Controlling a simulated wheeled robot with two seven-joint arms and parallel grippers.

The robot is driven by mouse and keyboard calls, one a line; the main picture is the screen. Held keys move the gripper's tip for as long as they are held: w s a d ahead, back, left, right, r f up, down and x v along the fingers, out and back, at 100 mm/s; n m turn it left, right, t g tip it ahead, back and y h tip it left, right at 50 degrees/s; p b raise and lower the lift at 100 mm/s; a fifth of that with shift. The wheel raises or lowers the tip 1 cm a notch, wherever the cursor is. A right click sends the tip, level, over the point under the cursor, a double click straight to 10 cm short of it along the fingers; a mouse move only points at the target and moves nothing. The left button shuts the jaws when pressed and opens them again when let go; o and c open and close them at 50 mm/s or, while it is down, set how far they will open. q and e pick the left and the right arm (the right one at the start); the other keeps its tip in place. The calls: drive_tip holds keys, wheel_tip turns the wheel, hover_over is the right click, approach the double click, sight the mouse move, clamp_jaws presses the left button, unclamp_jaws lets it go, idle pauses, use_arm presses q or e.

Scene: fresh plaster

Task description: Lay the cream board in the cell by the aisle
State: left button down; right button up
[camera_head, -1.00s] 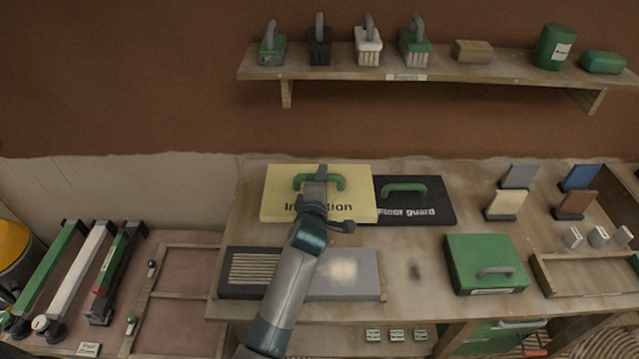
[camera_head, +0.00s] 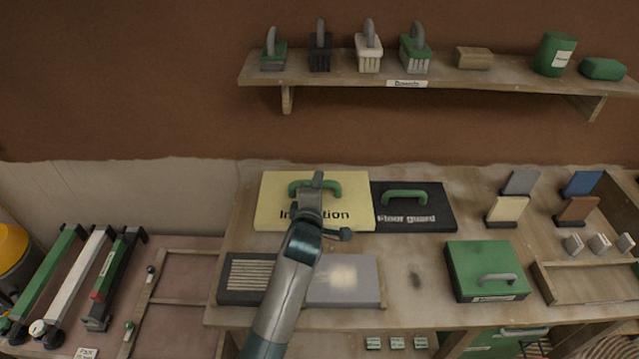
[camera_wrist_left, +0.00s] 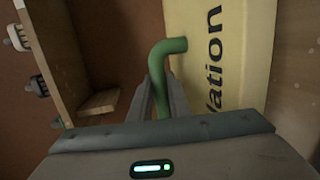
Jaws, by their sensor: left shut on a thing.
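The cream board (camera_head: 270,205) is marked "Insulation" and has a green handle (camera_head: 330,190). It is at the back left of the workbench, against the black "Floor guard" board. My left gripper (camera_head: 316,184) is shut on the handle. In the left wrist view the fingers (camera_wrist_left: 162,100) close around the green handle (camera_wrist_left: 160,62), beside the cream board (camera_wrist_left: 225,70). I cannot tell whether the board is clear of the bench. A wooden frame with divided cells (camera_head: 178,296) lies at the left. Which cell is by the aisle is unclear. My right gripper is out of view.
The black board (camera_head: 440,200) sits right of the cream one. A dark slatted block (camera_head: 248,278) and a grey slab (camera_head: 362,275) lie in front. A green case (camera_head: 482,268) stands to the right. Long-handled tools (camera_head: 75,275) lie at the far left. A shelf (camera_head: 510,72) hangs above.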

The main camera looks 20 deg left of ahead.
use_arm(q)
drive_tip(key=s+r+b, duration=0.1)
drive_tip(key=s, duration=0.1)
drive_tip(key=s+a+r, duration=0.1)
drive_tip(key=s, duration=0.2)
drive_tip(key=s+a+r+b, duration=0.1)
drive_tip(key=s, duration=0.2)
drive_tip(key=shift+a+r+b, duration=0.1)
drive_tip(key=shift+r+b, duration=0.1)
drive_tip(key=shift+b, duration=0.15)
drive_tip(key=s+r+m+h+b, duration=0.1)
drive_tip(key=s+r+h+b, duration=0.1)
drive_tip(key=s, duration=0.6)
drive_tip(key=shift+s+r+m, duration=0.2)
drive_tip(key=shift+r+m, duration=0.1)
drive_tip(key=shift+r, duration=0.55)
